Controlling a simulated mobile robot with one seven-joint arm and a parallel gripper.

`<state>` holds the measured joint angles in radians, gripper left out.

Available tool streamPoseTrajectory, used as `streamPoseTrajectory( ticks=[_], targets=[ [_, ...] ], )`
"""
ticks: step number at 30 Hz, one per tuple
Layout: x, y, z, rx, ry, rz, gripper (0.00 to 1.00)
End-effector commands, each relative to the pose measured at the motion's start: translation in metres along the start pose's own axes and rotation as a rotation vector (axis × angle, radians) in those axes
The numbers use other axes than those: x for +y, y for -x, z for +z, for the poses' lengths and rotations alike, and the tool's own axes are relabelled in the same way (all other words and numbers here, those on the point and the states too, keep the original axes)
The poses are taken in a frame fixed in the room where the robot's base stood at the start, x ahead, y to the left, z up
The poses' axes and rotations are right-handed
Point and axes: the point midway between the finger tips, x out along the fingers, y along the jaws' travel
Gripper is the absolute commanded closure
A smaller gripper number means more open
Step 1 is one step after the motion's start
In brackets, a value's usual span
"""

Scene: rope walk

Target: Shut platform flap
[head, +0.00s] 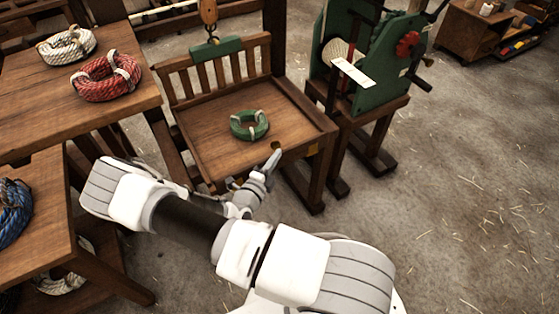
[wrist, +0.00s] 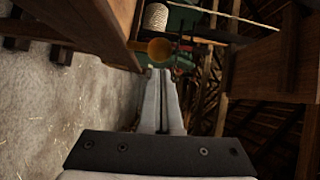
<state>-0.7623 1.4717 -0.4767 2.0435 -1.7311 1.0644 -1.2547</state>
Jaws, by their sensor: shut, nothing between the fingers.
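The wooden platform (head: 205,125) stands at upper middle in the head view, with a slatted back and raised side rails. A green rope coil (head: 249,125) lies on its deck. I cannot clearly make out the flap or its angle; the platform's front edge is partly hidden by my arm. My gripper (head: 274,158) is at the front edge, near the right corner, shut and empty. In the wrist view its fingers (wrist: 164,78) are together, pointing toward a rounded orange-yellow part (wrist: 160,49) beside a wooden board (wrist: 95,22). I cannot tell whether they touch.
A table (head: 130,110) with a white coil (head: 67,46) and a red coil (head: 106,77) stands left. A lower table (head: 48,200) with a blue coil (head: 12,210) is nearer. A green machine (head: 370,75) stands right of the platform. Floor (head: 450,210) at right is clear, with straw.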

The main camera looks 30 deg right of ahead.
Motion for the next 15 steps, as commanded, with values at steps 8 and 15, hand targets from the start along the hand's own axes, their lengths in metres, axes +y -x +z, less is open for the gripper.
streamPoseTrajectory(
  ticks=[8,15],
  targets=[
    [-0.0047,-0.006,0.0077,0.001,-0.002,-0.002,1.0],
    [-0.005,-0.0069,0.0091,0.001,-0.003,-0.003,1.0]
  ],
)
